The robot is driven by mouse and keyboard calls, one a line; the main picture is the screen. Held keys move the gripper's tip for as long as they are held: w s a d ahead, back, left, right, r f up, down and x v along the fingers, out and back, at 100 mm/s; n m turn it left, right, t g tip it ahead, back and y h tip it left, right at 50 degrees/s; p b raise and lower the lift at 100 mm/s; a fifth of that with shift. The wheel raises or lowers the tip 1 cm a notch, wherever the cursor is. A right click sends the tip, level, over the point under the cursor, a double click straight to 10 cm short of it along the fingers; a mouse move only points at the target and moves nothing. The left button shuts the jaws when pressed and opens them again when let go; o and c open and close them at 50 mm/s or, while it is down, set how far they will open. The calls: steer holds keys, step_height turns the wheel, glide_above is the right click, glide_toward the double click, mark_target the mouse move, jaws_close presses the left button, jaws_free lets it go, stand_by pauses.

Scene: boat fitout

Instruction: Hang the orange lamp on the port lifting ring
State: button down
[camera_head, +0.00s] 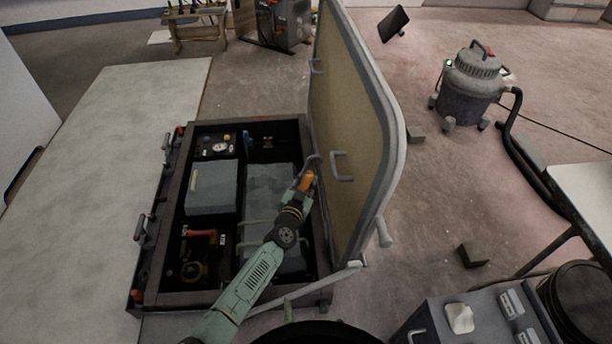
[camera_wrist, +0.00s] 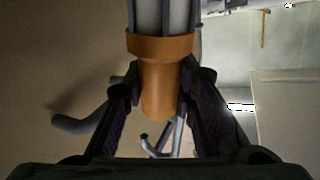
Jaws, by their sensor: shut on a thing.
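My gripper (camera_head: 302,184) is shut on the orange lamp (camera_head: 306,181), close to the inner face of the raised lid (camera_head: 350,120). In the wrist view, my fingers (camera_wrist: 160,95) pinch the lamp's orange body (camera_wrist: 160,85), and its pale barred section points up. In the wrist view, a grey bent bar (camera_wrist: 75,123) stands out from the tan panel, partly hidden by a finger. A small grey hook (camera_wrist: 150,147) shows below the lamp; I cannot tell contact.
The open locker (camera_head: 151,298) under my arm holds grey boxes, a gauge and red-handled parts. Toggle-like fittings line its left rim. A grey vacuum (camera_head: 469,86) with a black hose stands at right. A grey cabinet (camera_head: 445,325) is at the front right.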

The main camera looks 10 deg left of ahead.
steer(key=w+d+f+b, duration=0.1)
steer(key=d+f, duration=0.4)
steer(key=d, duration=0.1)
steer(key=shift+b, duration=0.35)
stand_by(0.7)
steer(key=shift+w, duration=0.1)
steer(key=c, duration=1.2)
jaws_free()
steer(key=shift+c, duration=0.2)
steer(key=o, duration=0.6)
steer(key=shift+o, duration=0.2)
